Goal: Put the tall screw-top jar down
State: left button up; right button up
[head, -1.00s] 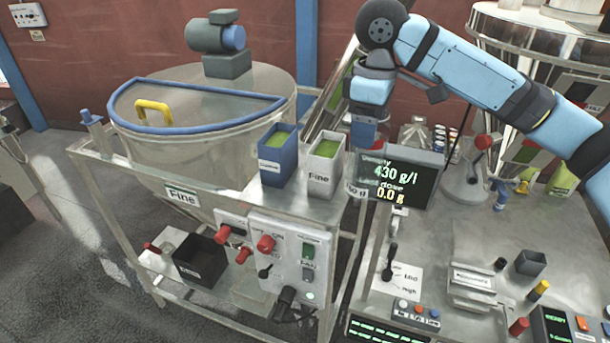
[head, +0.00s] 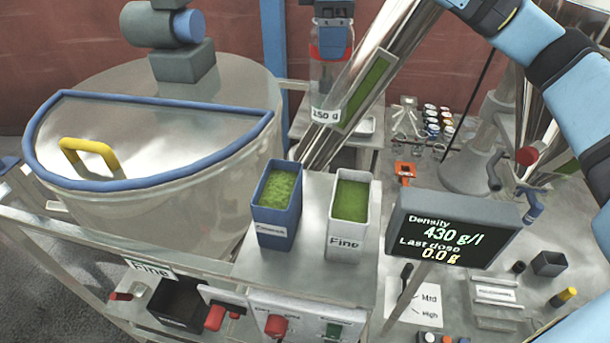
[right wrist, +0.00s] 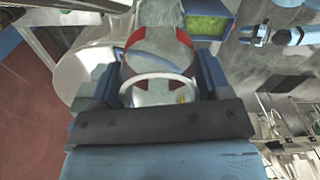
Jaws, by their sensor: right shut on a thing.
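The tall screw-top jar (head: 328,92) is clear, with a red band near its top and a white weight label low on its side. It is upright at the top middle of the head view. My right gripper (head: 331,42) is shut on its upper part. The jar's base is near a small metal table (head: 368,158) behind the slanted chute; I cannot tell whether they touch. In the right wrist view, the jar (right wrist: 160,58) sits between the two blue fingers of my right gripper (right wrist: 160,84). My left gripper is not in view.
The slanted metal chute (head: 372,75) passes close to the jar's right. A blue box (head: 278,228) and a white box (head: 346,236), both with green powder, stand in front. The density display (head: 455,232) is at right, the large lidded vessel (head: 150,210) at left.

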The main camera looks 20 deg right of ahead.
aim_at(328, 116)
jog(key=f, duration=0.9)
jog(key=s+f+b, duration=0.1)
jog(key=f, duration=0.4)
jog(key=shift+f, duration=0.1)
jog(key=shift+w+f, duration=0.1)
jog(key=shift+f, duration=2.55)
jog(key=o, duration=0.9)
jog(key=shift+f, duration=0.1)
jog(key=shift+o, duration=0.2)
